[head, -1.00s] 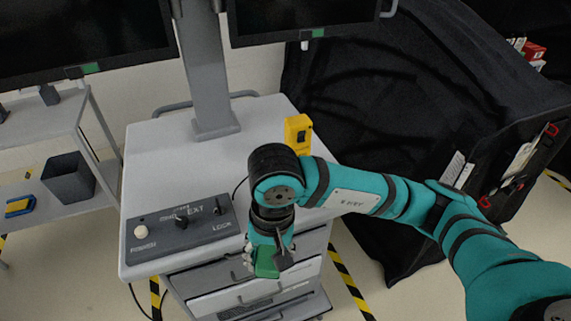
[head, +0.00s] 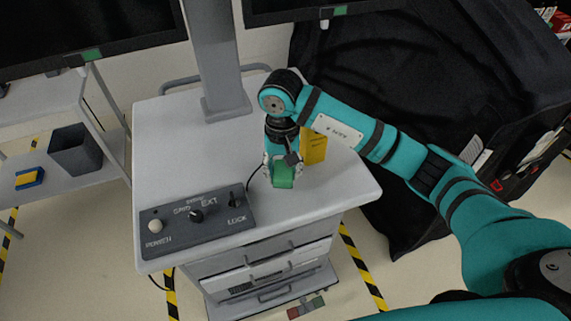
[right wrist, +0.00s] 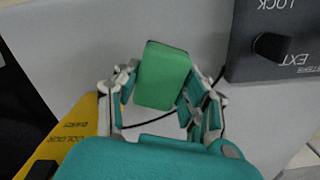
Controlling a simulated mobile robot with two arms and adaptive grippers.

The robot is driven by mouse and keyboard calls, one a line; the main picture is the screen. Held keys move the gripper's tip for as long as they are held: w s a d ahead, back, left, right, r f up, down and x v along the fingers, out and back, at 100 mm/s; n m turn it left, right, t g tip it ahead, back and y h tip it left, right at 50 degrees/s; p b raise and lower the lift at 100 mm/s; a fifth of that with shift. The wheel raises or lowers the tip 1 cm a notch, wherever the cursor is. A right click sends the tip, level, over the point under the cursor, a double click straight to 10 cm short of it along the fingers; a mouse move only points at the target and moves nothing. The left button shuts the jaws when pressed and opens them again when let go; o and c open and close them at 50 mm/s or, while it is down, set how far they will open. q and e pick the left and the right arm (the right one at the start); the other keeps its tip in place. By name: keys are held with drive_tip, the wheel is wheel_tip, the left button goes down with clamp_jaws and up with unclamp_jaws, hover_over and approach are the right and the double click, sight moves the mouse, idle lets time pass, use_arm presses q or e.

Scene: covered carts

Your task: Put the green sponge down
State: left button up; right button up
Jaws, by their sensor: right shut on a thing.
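The green sponge (head: 283,174) is a small block held at the tip of my right gripper (head: 280,163). In the right wrist view the sponge (right wrist: 163,75) sits between the two fingers of the right gripper (right wrist: 165,90), which are shut on it. The sponge is over the grey cart top (head: 320,190), right of the control box. I cannot tell whether it touches the surface. My left gripper is not in view.
A control box (head: 197,220) with knobs is on the cart's front left. A yellow block (head: 315,148) stands close behind the right gripper, also seen in the wrist view (right wrist: 70,135). A black cable runs beside the sponge. The cart's front right top is clear.

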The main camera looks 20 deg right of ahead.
sight(285, 172)
drive_tip(key=shift+w+d+f+p, duration=0.2)
drive_tip(key=shift+w+d, duration=0.1)
drive_tip(key=shift+w, duration=0.2)
drive_tip(key=shift+w+d+f+p, duration=0.1)
drive_tip(key=shift+w+d+p, duration=0.15)
drive_tip(key=shift+w, duration=0.25)
wheel_tip(285, 172, down, 3)
drive_tip(key=shift+r+p, duration=0.1)
drive_tip(key=shift+p, duration=0.7)
drive_tip(key=shift+f, duration=0.3)
drive_tip(key=o, duration=1.2)
drive_tip(key=shift+c, duration=0.2)
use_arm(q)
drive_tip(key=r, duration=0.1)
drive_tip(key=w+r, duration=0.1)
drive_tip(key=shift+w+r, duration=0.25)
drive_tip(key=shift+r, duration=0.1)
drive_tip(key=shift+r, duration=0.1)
